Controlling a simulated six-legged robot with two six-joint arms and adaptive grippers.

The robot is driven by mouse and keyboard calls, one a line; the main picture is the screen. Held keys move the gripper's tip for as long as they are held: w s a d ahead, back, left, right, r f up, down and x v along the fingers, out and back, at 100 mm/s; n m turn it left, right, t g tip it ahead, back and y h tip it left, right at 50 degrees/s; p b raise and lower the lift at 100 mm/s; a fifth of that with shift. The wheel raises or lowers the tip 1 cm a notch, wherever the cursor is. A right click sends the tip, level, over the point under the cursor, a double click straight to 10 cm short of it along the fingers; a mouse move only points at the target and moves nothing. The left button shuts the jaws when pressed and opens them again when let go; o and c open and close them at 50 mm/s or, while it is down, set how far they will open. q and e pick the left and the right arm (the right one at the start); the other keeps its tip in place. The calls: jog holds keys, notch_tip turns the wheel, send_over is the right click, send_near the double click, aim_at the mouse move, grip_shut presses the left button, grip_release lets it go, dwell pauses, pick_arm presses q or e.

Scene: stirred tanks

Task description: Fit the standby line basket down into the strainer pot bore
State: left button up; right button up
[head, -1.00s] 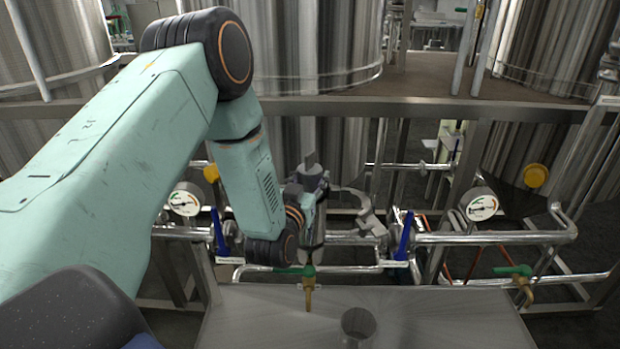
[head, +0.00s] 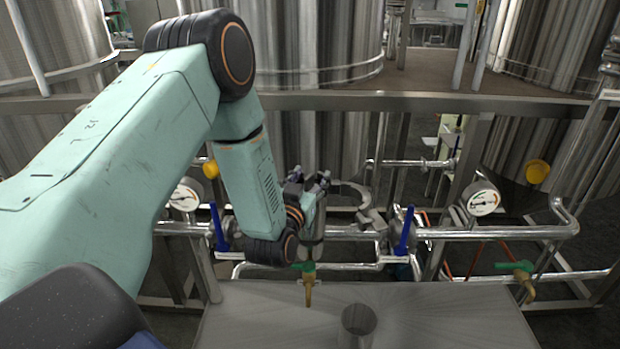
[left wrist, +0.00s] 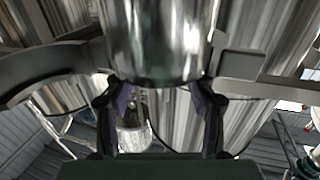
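My left gripper (head: 311,177) is over the pipework at the centre of the head view, its two fingertips apart with nothing seen between them. In the left wrist view its fingers (left wrist: 160,108) are also spread, with a shiny steel cylinder (left wrist: 160,40) just beyond them; I take this for the strainer pot. In the head view the pot body (head: 320,222) shows only partly, beside my wrist. The basket does not show clearly now; whether it is inside the bore is hidden. My right gripper is out of view.
An open curved clamp (head: 350,195) lies right of the gripper. Blue valve handles (head: 405,230) stand up from the pipes. A grey worktop (head: 450,320) in front holds an open metal cylinder (head: 357,328) and is otherwise clear. A steel rail (head: 430,103) runs behind.

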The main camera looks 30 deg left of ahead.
pick_arm(q)
jog(key=shift+o, duration=0.9)
jog(key=shift+s+f, duration=0.1)
jog(key=shift+f, duration=0.2)
jog(key=shift+f, duration=0.1)
jog(key=shift+s+d+f, duration=0.1)
jog(key=shift+s+d, duration=0.1)
jog(key=shift+s, duration=0.3)
jog(key=v, duration=1)
jog(key=shift+s+r, duration=0.4)
jog(key=shift+r, duration=0.1)
